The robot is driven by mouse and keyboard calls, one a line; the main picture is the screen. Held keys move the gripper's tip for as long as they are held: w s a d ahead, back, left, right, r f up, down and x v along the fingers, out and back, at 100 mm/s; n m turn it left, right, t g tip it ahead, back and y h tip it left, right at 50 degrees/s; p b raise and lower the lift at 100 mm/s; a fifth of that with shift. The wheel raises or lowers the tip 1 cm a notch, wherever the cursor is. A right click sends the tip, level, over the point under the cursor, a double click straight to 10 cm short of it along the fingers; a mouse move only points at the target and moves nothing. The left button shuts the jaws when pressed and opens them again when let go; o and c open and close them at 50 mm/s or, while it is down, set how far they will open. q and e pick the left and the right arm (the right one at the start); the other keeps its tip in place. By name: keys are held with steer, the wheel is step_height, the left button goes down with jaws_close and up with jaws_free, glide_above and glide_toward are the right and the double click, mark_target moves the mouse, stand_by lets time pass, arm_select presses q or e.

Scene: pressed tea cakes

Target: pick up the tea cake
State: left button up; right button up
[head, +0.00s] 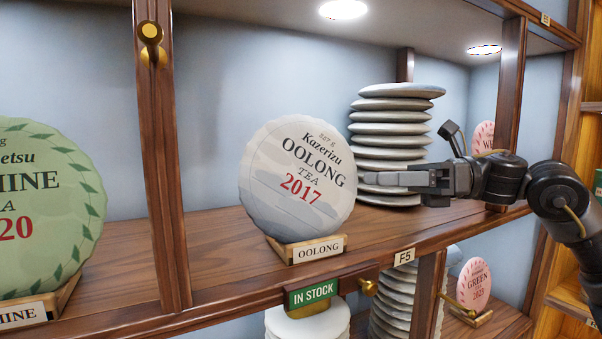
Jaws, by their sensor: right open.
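A round white tea cake (297,178) labelled "Kazerizu Oolong Tea 2017" stands upright, leaning slightly, on a small wooden stand (306,250) marked "OOLONG". It sits near the front of a wooden shelf. My right gripper (385,181) reaches in from the right, with its fingers pointing left toward the cake's right edge. The gripper is open and holds nothing, and a small gap seems to lie between its fingertips and the cake. My left gripper is not in view.
A stack of pale discs (390,130) stands behind my right gripper. Wooden posts (163,160) divide the shelf. A green tea cake (45,215) stands at left. A green "IN STOCK" sign (313,293) hangs on the shelf edge. More discs (398,300) and a pink cake (474,283) are below.

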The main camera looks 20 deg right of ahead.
mark_target(355, 180)
steer(key=shift+a, duration=0.15)
steer(key=p+x, duration=0.3)
steer(key=x, duration=0.1)
steer(key=shift+a, duration=0.3)
steer(key=shift+w+a+f, duration=0.1)
steer(key=shift+a, duration=0.1)
steer(key=shift+d, duration=0.2)
steer(key=shift+c, duration=0.7)
steer(key=c, duration=1)
jaws_close()
step_height(355, 180, up, 10)
steer(key=b, duration=0.1)
